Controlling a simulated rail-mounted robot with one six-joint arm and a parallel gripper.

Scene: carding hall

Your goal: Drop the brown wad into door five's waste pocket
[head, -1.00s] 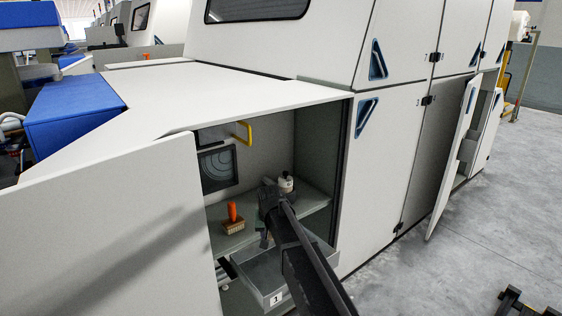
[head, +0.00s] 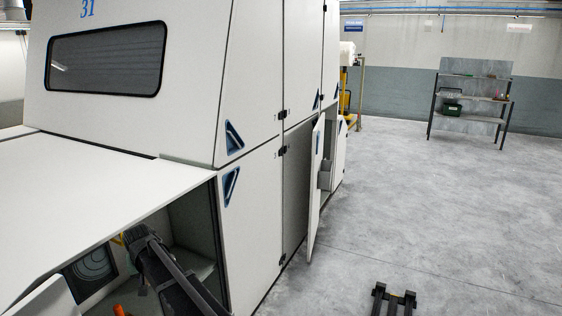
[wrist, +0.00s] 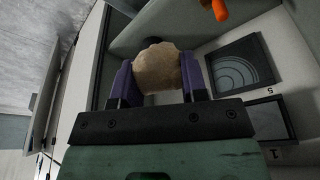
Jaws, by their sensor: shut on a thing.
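The brown wad (wrist: 158,70) is a rough, rounded lump in the wrist view. My gripper (wrist: 156,64) is shut on it, with a purple finger on either side. In the head view the end of my arm is in the opening of the near compartment; the fingers and wad cannot be made out there. Farther along the machine a white door (head: 316,190) stands open, with a grey pocket (head: 325,174) showing at its inner side. The door numbers are too small to read, so I cannot tell whether this is door five.
The near compartment has a white top (head: 100,185) and a dark panel with curved lines (wrist: 239,62). An orange-handled tool (head: 119,310) is low inside it. The grey floor (head: 430,190) on the right is mostly clear, with a dark object (head: 393,298) in front and a shelf rack (head: 472,100) far back.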

